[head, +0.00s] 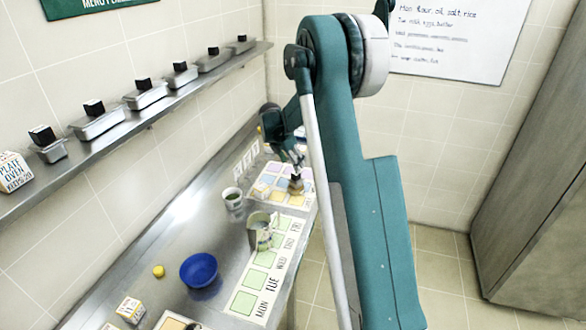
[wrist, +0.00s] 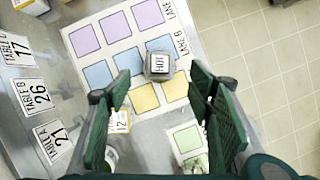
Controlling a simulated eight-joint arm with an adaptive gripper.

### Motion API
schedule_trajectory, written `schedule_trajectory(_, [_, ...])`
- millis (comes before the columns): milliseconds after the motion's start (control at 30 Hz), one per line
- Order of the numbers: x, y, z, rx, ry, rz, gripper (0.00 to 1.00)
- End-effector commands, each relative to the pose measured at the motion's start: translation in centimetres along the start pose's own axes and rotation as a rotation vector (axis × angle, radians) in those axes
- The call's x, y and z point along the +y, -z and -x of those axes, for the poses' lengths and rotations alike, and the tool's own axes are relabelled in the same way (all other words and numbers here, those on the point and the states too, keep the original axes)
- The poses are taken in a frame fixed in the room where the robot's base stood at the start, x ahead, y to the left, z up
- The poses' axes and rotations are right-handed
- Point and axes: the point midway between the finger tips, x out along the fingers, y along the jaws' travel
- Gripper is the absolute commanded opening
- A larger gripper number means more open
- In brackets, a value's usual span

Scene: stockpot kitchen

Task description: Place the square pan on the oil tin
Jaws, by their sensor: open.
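My gripper (head: 297,165) is open above the far end of the counter; its two green fingers (wrist: 160,80) frame the wrist view. A small squarish block marked HOT (wrist: 159,65) stands on the coloured mat, just ahead of the fingertips and apart from them. A small brownish thing (head: 295,186) under my gripper in the head view may be the same block. I cannot tell for sure which thing is the square pan. A grey-green container (head: 262,234) on the counter may be the oil tin, but no label is readable.
A blue bowl (head: 199,269), a white cup (head: 232,199) and a small yellow object (head: 159,271) stand on the counter. Square metal trays (head: 146,96) with dark blocks line the wall shelf. The coloured mat (wrist: 85,40) lies near the counter's right edge, beside open floor.

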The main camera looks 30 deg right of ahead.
Motion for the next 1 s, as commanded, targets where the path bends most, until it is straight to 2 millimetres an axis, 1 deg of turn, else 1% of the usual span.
schedule_trajectory(100, [0.0, 0.0, 1.2, 0.000, 0.000, 0.001, 0.52])
schedule_trajectory(300, [0.0, 0.0, 2.2, 0.000, 0.000, 0.001, 0.52])
schedule_trajectory(1000, [0.0, 0.0, 2.4, 0.000, -0.001, -0.002, 0.52])
